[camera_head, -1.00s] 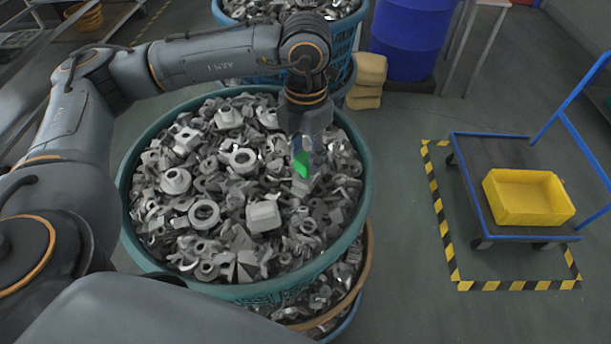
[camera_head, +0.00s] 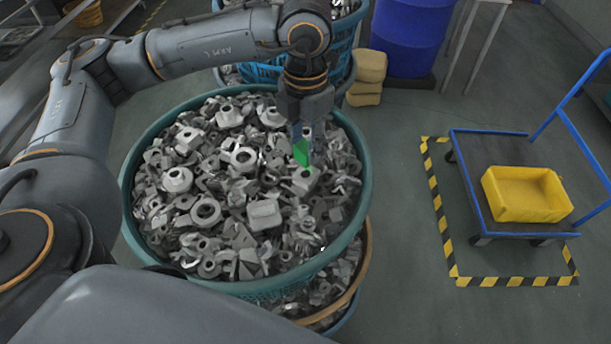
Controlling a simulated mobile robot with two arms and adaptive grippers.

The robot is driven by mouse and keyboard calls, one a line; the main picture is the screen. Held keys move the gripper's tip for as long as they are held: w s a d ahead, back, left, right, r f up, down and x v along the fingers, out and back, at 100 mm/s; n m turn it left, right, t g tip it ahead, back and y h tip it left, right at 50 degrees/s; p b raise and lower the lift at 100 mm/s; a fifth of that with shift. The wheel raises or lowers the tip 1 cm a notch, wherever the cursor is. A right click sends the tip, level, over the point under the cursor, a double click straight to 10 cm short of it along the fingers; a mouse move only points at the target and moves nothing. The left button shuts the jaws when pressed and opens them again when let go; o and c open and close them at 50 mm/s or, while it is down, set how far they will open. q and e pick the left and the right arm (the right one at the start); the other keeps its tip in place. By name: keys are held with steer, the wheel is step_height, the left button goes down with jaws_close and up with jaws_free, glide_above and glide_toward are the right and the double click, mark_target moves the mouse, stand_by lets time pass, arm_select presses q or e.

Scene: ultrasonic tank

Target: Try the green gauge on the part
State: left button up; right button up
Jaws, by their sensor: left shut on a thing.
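The green gauge (camera_head: 301,153) is a small bright green piece at the tips of my left gripper (camera_head: 303,134). My left gripper points down and is shut on the gauge, over the right part of the teal basket (camera_head: 129,190). The basket is heaped with grey metal parts. A grey part with a hole (camera_head: 305,178) lies right below the gauge. I cannot tell whether the gauge touches it. My right gripper is not in view.
Another basket (camera_head: 262,72) of metal parts stands behind. A blue drum (camera_head: 408,38) and stacked tan blocks (camera_head: 367,82) are at the back. A yellow bin (camera_head: 526,210) sits on a blue-framed cart (camera_head: 470,190) at right. The floor between is clear.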

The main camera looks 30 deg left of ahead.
arm_select(q)
steer(key=shift+r+p, duration=0.85)
steer(key=shift+r, duration=1.2)
